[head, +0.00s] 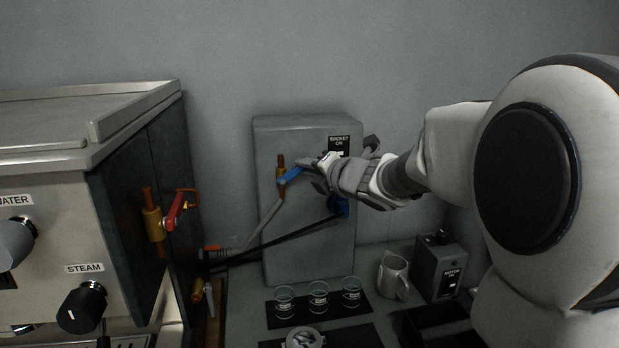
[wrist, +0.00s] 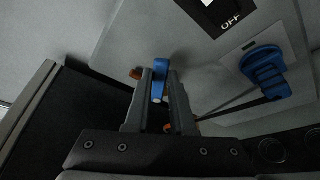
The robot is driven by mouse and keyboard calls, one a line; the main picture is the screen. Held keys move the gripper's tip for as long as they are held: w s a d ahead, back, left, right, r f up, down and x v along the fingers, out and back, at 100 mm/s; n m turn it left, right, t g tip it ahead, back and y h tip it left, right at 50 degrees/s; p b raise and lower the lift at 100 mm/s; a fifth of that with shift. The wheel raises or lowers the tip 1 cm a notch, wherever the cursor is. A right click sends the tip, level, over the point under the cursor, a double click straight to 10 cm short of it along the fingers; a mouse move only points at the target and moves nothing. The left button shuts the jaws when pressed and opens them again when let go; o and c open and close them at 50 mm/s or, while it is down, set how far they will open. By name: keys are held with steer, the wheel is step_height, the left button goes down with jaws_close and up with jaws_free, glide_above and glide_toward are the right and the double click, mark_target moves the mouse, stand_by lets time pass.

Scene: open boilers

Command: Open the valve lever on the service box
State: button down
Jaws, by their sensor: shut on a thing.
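The grey service box (head: 270,230) stands against the back wall in the head view. Its blue valve lever (head: 289,177) sits on a copper-coloured vertical pipe (head: 281,163) on the left of the box front. My gripper (head: 311,170) reaches in from the right and is shut on the lever's end. In the head view the lever slants up to the right from the pipe. In the wrist view the blue lever (wrist: 159,78) shows between the two fingers of my gripper (wrist: 160,90). Part of the lever is hidden by the fingers.
A blue plug (head: 338,206) with a black cable is on the box, below a socket switch (head: 339,145). A boiler machine with a red lever (head: 174,211) stands left. Glasses (head: 318,296), a pitcher (head: 394,276) and a small grey box (head: 438,266) stand below.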

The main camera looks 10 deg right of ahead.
steer(key=a+r+n+h, duration=0.1)
steer(key=n, duration=0.1)
steer(key=a+n+g+h, duration=0.1)
steer(key=a+r+n+h+p, duration=0.1)
steer(key=n, duration=0.1)
steer(key=shift+a+r+n, duration=0.25)
steer(key=shift+r+n, duration=0.05)
steer(key=shift+a+n+h, duration=0.65)
steer(key=shift+n+h, duration=0.25)
steer(key=c, duration=0.8)
jaws_free()
steer(key=shift+o, duration=0.2)
steer(key=shift+r, duration=0.1)
